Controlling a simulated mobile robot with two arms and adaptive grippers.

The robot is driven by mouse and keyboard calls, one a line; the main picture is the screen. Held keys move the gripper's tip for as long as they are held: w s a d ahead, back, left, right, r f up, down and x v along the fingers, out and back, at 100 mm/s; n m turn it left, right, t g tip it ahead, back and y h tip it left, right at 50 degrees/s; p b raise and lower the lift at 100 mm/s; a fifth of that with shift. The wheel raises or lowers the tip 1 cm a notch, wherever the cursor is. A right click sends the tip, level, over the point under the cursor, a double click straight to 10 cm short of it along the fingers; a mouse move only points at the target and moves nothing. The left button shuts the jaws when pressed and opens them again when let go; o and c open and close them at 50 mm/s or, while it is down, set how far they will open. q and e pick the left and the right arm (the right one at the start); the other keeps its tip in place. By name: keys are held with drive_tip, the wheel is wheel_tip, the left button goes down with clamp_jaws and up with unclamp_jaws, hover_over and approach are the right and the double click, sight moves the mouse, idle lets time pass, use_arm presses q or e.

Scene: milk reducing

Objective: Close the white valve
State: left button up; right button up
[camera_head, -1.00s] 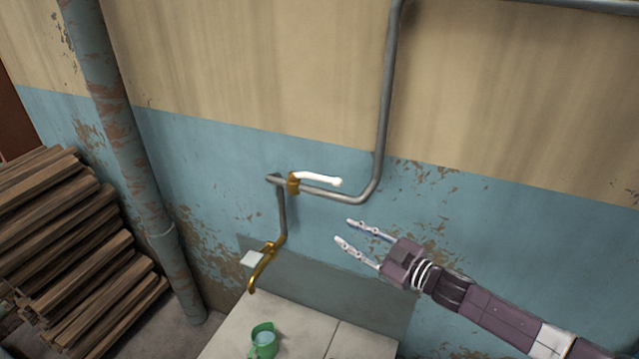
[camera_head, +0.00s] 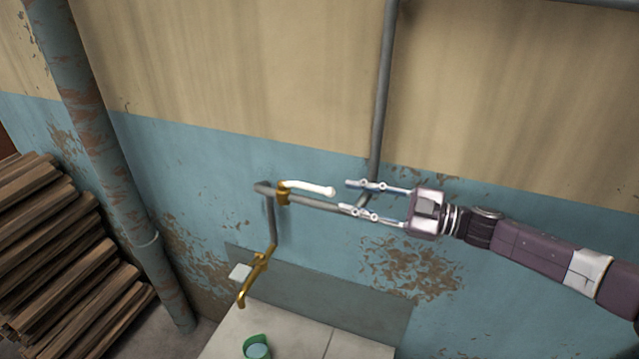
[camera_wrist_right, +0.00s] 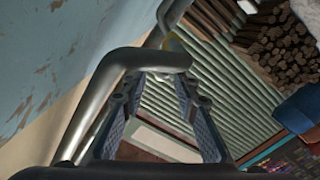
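The white valve handle (camera_head: 308,187) sticks out to the right from a brass valve body (camera_head: 283,194) on the grey wall pipe (camera_head: 318,203). It lies roughly along the horizontal pipe run. My right gripper (camera_head: 344,196) is open and empty, its fingertips just right of the handle's free end in the head view. The lower finger overlaps the pipe in the picture; I cannot tell whether they touch. In the right wrist view the open fingers (camera_wrist_right: 160,82) are beside the bent pipe (camera_wrist_right: 110,75), and the white handle cannot be made out. My left gripper is not in view.
A brass tap (camera_head: 256,275) hangs below the valve, above a tiled ledge (camera_head: 300,330) with a green cup (camera_head: 257,346). A rusty thick pipe (camera_head: 105,150) and stacked wood (camera_head: 60,260) stand at the left. The wall right of the pipe is clear.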

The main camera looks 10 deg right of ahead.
sight(322, 188)
drive_tip(key=shift+w+a+r, duration=0.1)
drive_tip(key=shift+w+a, duration=0.15)
drive_tip(key=shift+a, duration=0.05)
drive_tip(key=p+x, duration=0.1)
drive_tip(key=x, duration=0.2)
drive_tip(key=p+x, duration=0.1)
drive_tip(key=x, duration=0.1)
drive_tip(key=shift+s+a+r, duration=0.1)
drive_tip(key=shift+a+r, duration=0.05)
drive_tip(key=shift+a, duration=0.35)
drive_tip(key=shift+w+a, duration=0.2)
drive_tip(key=shift+w, duration=0.05)
drive_tip(key=shift+w+a, duration=0.1)
drive_tip(key=c, duration=0.7)
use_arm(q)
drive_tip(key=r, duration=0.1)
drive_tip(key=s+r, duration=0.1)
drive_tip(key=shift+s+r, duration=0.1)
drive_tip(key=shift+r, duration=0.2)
use_arm(e)
clamp_jaws()
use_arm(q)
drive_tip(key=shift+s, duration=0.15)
